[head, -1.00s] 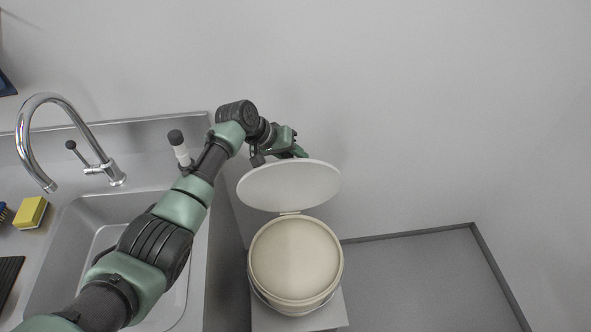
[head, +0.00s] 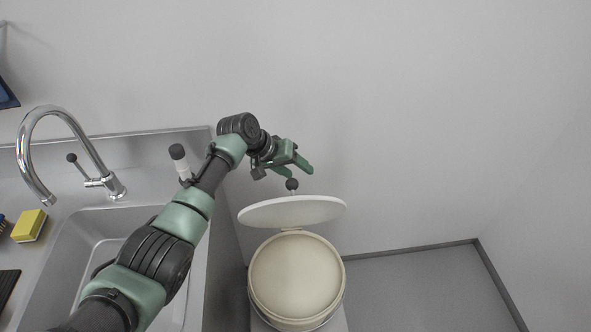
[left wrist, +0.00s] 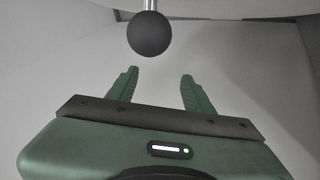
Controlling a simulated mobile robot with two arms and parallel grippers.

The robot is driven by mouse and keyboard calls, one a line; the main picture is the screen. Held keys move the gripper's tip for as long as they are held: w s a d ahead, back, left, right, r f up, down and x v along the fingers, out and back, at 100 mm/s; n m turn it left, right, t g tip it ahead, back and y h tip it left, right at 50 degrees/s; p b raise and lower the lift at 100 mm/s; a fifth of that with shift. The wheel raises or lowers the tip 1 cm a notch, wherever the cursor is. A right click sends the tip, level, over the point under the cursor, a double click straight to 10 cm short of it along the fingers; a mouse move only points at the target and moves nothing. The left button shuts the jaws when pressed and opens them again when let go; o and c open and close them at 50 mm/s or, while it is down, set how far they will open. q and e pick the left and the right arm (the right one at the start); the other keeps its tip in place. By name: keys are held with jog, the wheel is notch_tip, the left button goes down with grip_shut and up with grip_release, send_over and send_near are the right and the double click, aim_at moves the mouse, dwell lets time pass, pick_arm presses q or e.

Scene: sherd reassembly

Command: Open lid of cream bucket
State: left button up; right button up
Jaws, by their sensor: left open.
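The cream bucket (head: 296,278) stands low at the centre of the head view, its round mouth uncovered. Its pale lid (head: 290,211) is raised on the hinge at the back rim and shows as a thin ellipse. The lid's dark ball knob (head: 291,184) on a short stem shows behind the lid; it also shows in the left wrist view (left wrist: 151,34). My left gripper (head: 307,171) is open and empty, just above and behind the knob. In the left wrist view the knob is beyond the fingertips (left wrist: 157,73), not between them. My right gripper is not in view.
A sink (head: 95,240) with a chrome tap (head: 75,125) lies to the left, with a yellow sponge (head: 29,225) on the counter. A grey wall (head: 440,100) stands behind the bucket. The floor (head: 420,290) right of the bucket is clear.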

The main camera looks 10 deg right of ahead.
pick_arm(q)
jog(key=v, duration=0.7)
jog(key=shift+a+r+b, duration=0.2)
jog(key=shift+b, duration=0.1)
jog(key=shift+s, duration=0.1)
